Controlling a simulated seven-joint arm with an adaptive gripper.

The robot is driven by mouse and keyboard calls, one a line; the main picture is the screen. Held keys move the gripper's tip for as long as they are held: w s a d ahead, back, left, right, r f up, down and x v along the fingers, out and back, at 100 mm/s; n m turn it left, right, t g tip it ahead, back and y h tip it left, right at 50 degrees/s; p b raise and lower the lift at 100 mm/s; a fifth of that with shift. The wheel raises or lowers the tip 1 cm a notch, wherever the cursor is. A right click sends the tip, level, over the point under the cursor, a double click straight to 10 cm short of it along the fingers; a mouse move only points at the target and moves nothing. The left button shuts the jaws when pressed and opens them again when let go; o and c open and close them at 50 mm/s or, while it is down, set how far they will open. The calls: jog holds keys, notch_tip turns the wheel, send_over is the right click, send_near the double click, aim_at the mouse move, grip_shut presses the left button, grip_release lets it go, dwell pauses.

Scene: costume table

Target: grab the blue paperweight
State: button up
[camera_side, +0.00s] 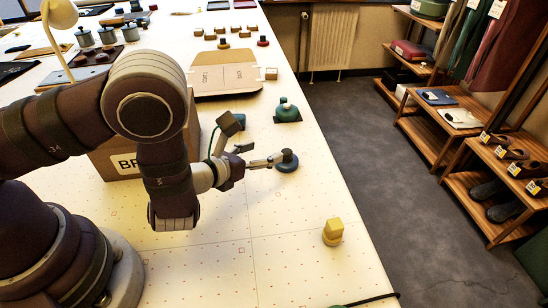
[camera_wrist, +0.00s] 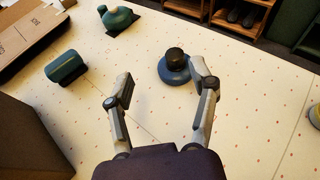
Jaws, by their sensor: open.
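The blue paperweight (camera_wrist: 173,72) is a round blue disc with a dark knob on top, standing upright on the white table. In the side view the blue paperweight (camera_side: 286,165) is by the tip of my gripper (camera_side: 262,157). In the wrist view my gripper (camera_wrist: 162,85) is open with nothing held. The paperweight lies ahead of the jaws, close to the right fingertip, which slightly overlaps its edge in the picture. I cannot tell whether they touch.
A green duck-shaped object (camera_side: 287,110) sits on a dark pad beyond the paperweight. A yellow block (camera_side: 332,232) stands nearer the front. A cardboard box (camera_side: 120,160) is behind my arm. A teal block (camera_wrist: 66,67) lies left of the jaws. The table's right edge is near.

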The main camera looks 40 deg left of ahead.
aim_at(287, 151)
jog(key=shift+s+d+f+m+h, duration=0.3)
jog(key=shift+d+f+m+h, duration=0.3)
jog(key=shift+m, duration=0.3)
jog(key=shift+w+f, duration=0.2)
jog(key=shift+f, duration=0.05)
jog(key=shift+x, duration=3.45)
jog(key=shift+f, duration=0.1)
grip_shut()
